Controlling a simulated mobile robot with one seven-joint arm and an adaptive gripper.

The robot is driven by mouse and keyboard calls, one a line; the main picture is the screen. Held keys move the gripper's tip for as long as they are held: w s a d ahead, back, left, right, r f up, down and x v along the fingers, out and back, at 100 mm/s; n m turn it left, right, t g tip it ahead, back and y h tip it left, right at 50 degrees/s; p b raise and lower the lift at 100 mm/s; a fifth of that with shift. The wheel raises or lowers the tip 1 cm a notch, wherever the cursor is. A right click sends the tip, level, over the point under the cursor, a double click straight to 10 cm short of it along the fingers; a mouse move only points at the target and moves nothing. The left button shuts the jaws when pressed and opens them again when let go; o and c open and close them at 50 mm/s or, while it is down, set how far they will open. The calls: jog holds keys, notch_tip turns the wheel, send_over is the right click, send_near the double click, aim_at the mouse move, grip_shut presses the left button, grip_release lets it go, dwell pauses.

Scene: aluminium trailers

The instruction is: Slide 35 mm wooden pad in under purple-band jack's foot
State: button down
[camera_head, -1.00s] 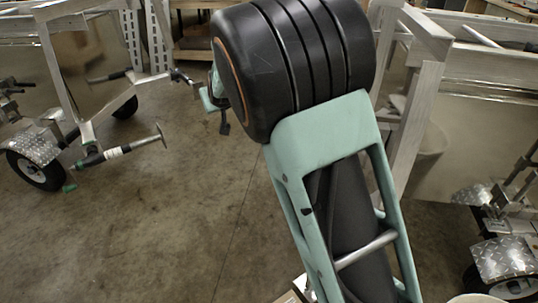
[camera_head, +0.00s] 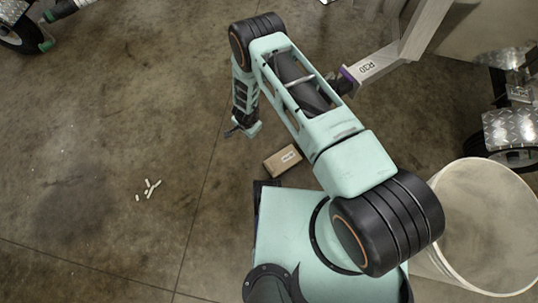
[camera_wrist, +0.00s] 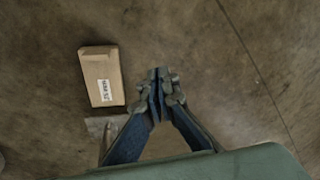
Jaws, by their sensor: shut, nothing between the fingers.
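A brown wooden pad (camera_head: 282,161) with a white label lies flat on the floor in front of my base. It also shows in the wrist view (camera_wrist: 101,82), left of my fingers; its label is too small to read surely. My gripper (camera_head: 242,131) points down, a little left of and beyond the pad, apart from it. In the wrist view my gripper (camera_wrist: 158,76) has its fingers together with nothing between them. The purple band (camera_head: 347,75) shows at the end of the aluminium beam marked R30, right of my arm. The jack's foot is hidden behind my arm.
A large whitish bucket (camera_head: 485,225) stands at the right. A trailer wheel with a tread-plate fender (camera_head: 510,132) is beyond it. Several small pale pieces (camera_head: 147,189) lie on the floor at left. The floor left of my gripper is mostly clear.

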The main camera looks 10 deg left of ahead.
aim_at(278, 164)
jog(key=s+d+f+m+g+b, duration=0.1)
jog(key=s+d+f+m+g, duration=0.3)
jog(key=s+f, duration=0.7)
jog(key=f+b, duration=0.2)
jog(key=f, duration=0.1)
jog(key=f+t+b, duration=0.1)
jog(key=f+b, duration=0.2)
jog(key=f+t+b, duration=0.1)
jog(key=f+b, duration=0.1)
jog(key=f, duration=0.2)
jog(key=shift+w+d+n+h, duration=0.1)
jog(key=shift+d+n+h, duration=0.2)
jog(key=shift+h, duration=0.1)
jog(key=shift+w+d+r, duration=0.2)
jog(key=shift+w+d, duration=0.65)
jog(key=shift+d, duration=0.1)
jog(key=shift+w+d, duration=0.45)
jog(key=shift+d, duration=0.2)
